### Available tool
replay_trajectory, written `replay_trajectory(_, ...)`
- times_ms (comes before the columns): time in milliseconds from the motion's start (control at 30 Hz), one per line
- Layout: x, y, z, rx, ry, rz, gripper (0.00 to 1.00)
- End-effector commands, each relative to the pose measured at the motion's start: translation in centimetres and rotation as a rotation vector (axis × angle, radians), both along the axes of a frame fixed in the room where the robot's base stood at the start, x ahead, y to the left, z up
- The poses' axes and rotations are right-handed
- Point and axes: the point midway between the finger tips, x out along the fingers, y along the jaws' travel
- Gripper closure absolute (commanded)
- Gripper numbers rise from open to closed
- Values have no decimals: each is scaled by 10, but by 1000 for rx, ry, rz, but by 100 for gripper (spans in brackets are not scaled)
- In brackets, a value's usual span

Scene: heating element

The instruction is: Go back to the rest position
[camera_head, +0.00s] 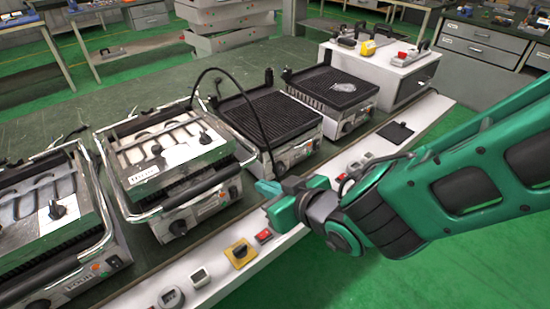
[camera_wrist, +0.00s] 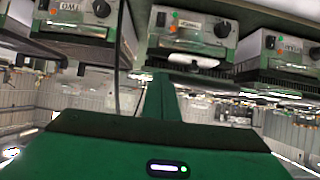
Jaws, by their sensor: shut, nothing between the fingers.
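My green gripper (camera_head: 268,187) reaches in from the right and hangs over the white front strip of the bench, in front of the open grills. Its fingers are together and nothing shows between them. In the wrist view the green gripper (camera_wrist: 158,98) points toward the grill fronts, with its fingers closed into one narrow bar. The third grill (camera_head: 268,125) stands open with a black ribbed plate. A black cable (camera_head: 255,108) loops over it and ends low near my gripper; whether they touch I cannot tell.
A white box (camera_head: 400,72) with tools is at the far right end. Buttons and a yellow switch (camera_head: 240,252) line the strip. Green floor lies in front.

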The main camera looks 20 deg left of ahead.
Motion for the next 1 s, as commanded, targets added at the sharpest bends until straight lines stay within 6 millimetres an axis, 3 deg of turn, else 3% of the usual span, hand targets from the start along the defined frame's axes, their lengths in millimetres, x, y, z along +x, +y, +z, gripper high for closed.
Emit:
replay_trajectory(133,-1,0,-1,-1,0,3,100)
replay_trajectory(233,9,-8,-1,-19,1,-22,100)
replay_trajectory(367,46,-47,-2,-86,12,-123,100)
replay_trajectory(500,94,-122,-4,-191,55,-292,100)
replay_trajectory(700,134,-247,-1,-323,165,-554,100)
replay_trajectory(867,133,-352,6,-398,299,-771,100)
replay_trajectory(1000,106,-439,14,-433,452,-962,100)
